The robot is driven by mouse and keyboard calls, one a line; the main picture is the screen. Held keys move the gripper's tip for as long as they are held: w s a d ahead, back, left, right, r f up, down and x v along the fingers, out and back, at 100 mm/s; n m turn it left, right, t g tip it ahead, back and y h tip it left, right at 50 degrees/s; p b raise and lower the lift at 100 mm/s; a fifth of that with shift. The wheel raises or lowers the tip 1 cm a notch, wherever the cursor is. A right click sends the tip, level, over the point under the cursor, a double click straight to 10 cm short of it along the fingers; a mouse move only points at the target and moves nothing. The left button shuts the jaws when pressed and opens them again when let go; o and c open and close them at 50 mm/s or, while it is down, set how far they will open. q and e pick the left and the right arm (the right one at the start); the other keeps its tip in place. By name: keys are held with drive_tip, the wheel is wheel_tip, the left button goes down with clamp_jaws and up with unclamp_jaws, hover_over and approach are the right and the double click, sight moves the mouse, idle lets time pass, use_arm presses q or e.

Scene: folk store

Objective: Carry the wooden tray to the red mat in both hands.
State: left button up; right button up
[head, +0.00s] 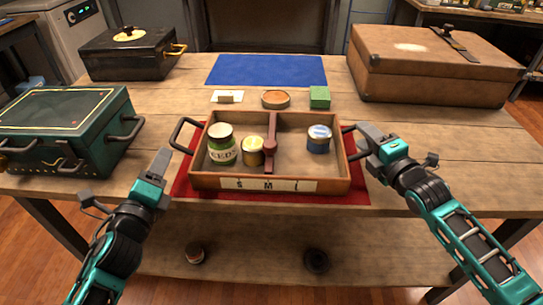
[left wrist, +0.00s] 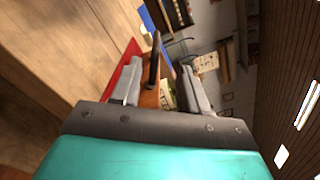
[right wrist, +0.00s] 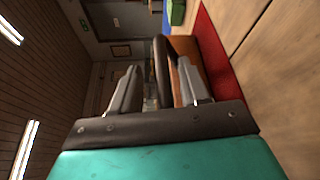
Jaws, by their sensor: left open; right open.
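The wooden tray (head: 200,182) stands level on the red mat (head: 358,197), whose edges show around it. It holds a green-and-white tin (head: 222,150), a yellow tin (head: 252,155) and a blue tin (head: 319,142), with a reddish divider between. My left gripper (head: 164,156) is open just short of the tray's left handle (head: 178,132); that handle (left wrist: 154,62) lies ahead between the fingers in the left wrist view. My right gripper (head: 366,142) is open at the right handle, which shows between its fingers in the right wrist view (right wrist: 162,65). Contact there is unclear.
A blue mat (head: 267,70) lies behind. A white block (head: 228,98), a round brown dish (head: 275,99) and a green block (head: 320,97) stand between it and the tray. A green toolbox (head: 70,130), black case (head: 128,55) and brown suitcase (head: 420,75) flank them.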

drive_tip(key=v, duration=1.2)
use_arm(q)
drive_tip(key=shift+s, duration=0.1)
